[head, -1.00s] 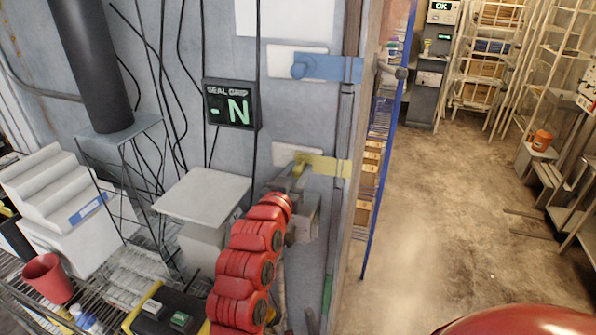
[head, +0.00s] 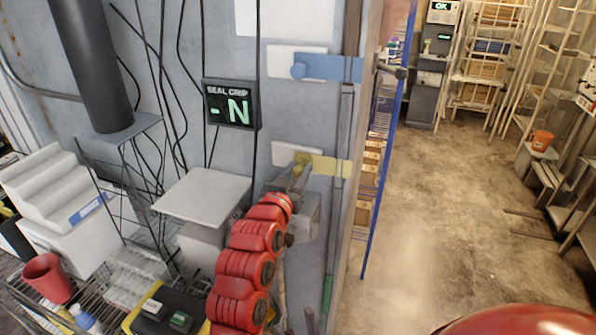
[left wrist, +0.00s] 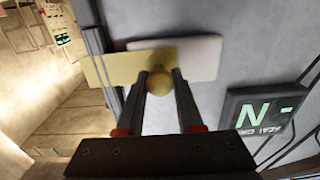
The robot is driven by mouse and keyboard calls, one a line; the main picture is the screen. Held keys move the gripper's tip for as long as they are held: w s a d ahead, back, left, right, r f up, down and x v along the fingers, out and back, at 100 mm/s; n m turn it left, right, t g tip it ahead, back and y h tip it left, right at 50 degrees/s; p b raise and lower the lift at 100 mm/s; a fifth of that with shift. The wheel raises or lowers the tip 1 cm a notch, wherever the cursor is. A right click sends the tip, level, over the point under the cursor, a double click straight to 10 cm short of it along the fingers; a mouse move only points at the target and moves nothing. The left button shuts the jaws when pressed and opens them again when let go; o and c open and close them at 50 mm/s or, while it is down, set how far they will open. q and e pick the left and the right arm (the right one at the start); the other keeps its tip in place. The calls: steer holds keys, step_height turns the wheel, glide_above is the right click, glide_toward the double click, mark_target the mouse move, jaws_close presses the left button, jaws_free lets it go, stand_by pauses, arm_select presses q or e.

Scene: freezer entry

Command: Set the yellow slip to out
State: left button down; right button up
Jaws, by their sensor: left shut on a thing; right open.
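The yellow slip (head: 330,167) is a flat yellow bar with a round knob at its left end, low on the grey wall beside the door frame. Its right end reaches across the vertical rods by the frame. It also shows in the left wrist view (left wrist: 108,69), with its round knob (left wrist: 159,83) between my fingers. My left gripper (head: 301,163) is shut on this knob, its fingers on either side of it. A white plate (left wrist: 200,56) lies behind the slip. My right gripper does not show.
A similar blue slip (head: 330,67) is above. The "SEAL GRIP" display (head: 230,104) reads "-N". A grey box (head: 203,197), a red cup (head: 47,277) and a wire shelf are at left. Open floor (head: 440,200) lies right of the door frame.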

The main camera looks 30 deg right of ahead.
stand_by(0.3)
arm_select(q)
steer(key=w+a+b, duration=0.1)
steer(key=b, duration=0.1)
steer(key=w+a+b, duration=0.1)
steer(key=b, duration=0.1)
steer(key=w+a+b, duration=0.1)
steer(key=w+b, duration=0.1)
steer(key=b, duration=0.1)
steer(key=shift+a+f, duration=0.25)
steer(key=shift+f, duration=0.05)
steer(key=shift+w+a+r, duration=0.2)
steer(key=shift+r, duration=0.15)
steer(key=c, duration=0.6)
jaws_free()
steer(key=shift+w+a, duration=0.1)
steer(key=shift+o, duration=0.2)
